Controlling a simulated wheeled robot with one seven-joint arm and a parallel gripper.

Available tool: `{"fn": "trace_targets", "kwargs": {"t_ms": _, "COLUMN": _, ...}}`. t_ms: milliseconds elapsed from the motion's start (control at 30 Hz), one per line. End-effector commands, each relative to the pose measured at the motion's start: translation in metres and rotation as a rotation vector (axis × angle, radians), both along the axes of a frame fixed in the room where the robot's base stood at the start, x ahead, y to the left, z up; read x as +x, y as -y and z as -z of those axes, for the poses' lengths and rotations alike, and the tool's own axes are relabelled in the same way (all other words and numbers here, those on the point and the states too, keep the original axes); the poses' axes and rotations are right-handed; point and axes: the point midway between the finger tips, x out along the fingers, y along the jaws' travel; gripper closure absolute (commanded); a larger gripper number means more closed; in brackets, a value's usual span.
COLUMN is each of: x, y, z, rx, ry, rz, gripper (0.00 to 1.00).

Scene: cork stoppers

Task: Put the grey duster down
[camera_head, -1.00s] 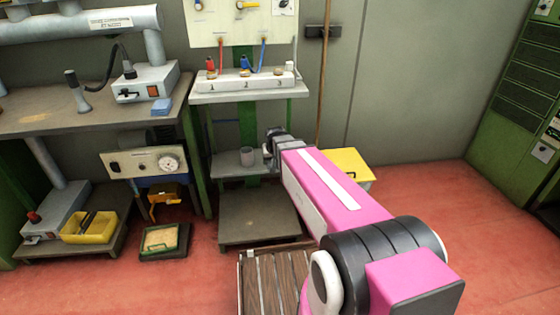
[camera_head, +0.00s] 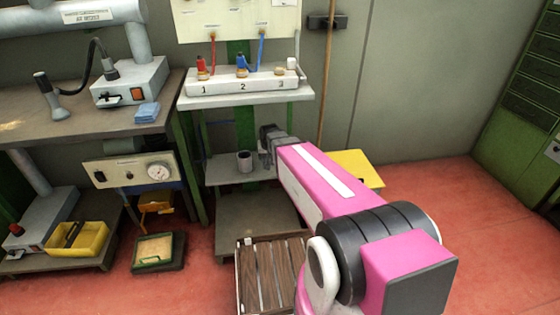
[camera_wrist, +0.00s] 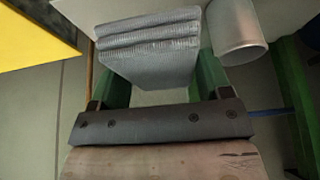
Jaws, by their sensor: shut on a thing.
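The grey duster (camera_wrist: 150,52) is a folded, ribbed grey cloth at the top middle of the wrist view. My gripper (camera_head: 272,148) is shut on it, over the low grey shelf (camera_head: 222,174) of the green-legged stand. A grey cup (camera_head: 244,161) stands on this shelf, left of my gripper. In the wrist view the cup (camera_wrist: 236,35) is close to the duster's right side. My gripper hides part of the shelf in the head view. I cannot tell whether the duster touches the shelf.
A white rack numbered 1, 2 and 3 (camera_head: 243,87) is on the shelf above. A yellow box (camera_head: 358,166) is right of the stand, and a slatted wooden crate (camera_head: 272,272) is in front. A workbench (camera_head: 85,138) is at the left. Red floor is clear at the right.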

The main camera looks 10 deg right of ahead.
Motion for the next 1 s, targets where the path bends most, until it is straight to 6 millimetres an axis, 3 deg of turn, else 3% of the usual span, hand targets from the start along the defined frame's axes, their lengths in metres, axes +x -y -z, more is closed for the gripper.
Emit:
{"fn": "trace_targets", "kwargs": {"t_ms": 500, "x": 0.074, "y": 0.064, "z": 0.058, "rx": 0.000, "ry": 0.000, "rz": 0.001, "gripper": 0.47}}
{"fn": "trace_targets", "kwargs": {"t_ms": 767, "x": 0.080, "y": 0.073, "z": 0.068, "rx": 0.000, "ry": 0.000, "rz": 0.000, "gripper": 0.47}}
{"fn": "trace_targets", "kwargs": {"t_ms": 1000, "x": 0.081, "y": 0.073, "z": 0.098, "rx": 0.000, "ry": -0.002, "rz": 0.000, "gripper": 0.47}}
